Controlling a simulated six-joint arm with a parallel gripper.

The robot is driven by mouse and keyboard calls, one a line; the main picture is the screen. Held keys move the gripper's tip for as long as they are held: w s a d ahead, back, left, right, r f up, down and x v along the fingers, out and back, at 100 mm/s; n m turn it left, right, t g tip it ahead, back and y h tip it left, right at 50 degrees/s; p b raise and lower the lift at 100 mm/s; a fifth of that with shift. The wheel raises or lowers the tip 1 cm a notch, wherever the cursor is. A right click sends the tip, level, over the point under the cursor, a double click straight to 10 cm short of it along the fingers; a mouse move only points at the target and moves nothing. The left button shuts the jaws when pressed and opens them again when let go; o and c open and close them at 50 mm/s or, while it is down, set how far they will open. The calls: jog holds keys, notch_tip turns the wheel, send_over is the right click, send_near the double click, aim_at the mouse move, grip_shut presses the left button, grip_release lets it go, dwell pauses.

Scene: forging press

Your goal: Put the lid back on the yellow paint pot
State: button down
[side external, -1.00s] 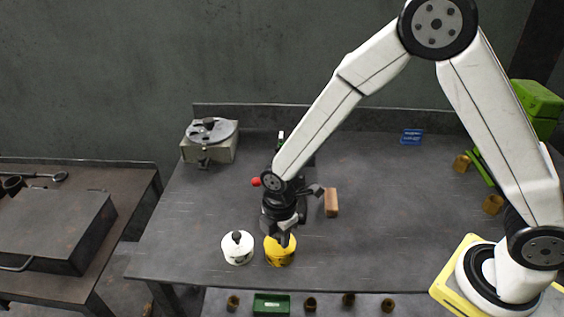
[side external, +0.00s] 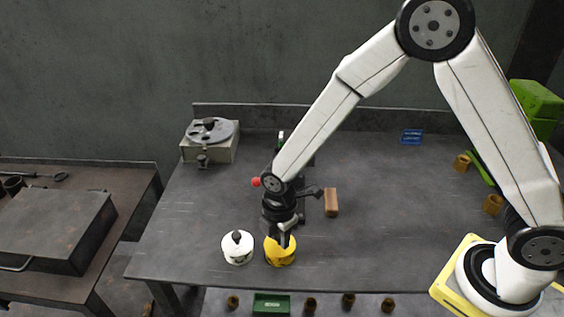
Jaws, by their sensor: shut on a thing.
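The yellow paint pot (side external: 279,255) stands upright near the front edge of the dark workbench. My gripper (side external: 285,240) points down right over the pot and hides part of its top. It is shut on the lid, of which little can be made out behind the fingers. I cannot tell whether the lid touches the pot's rim. A white pot (side external: 238,254) with a black knob on top stands just left of the yellow pot, a small gap apart.
A wooden block (side external: 331,202) lies behind and right of the yellow pot. A grey box with a round plate (side external: 210,140) stands at the back left, and a blue item (side external: 411,136) at the back right. The bench (side external: 390,230) right of the pots is clear.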

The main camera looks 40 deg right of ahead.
grip_release()
dwell(0.5)
jog(key=shift+r, duration=0.1)
jog(key=shift+r, duration=3.4)
grip_shut()
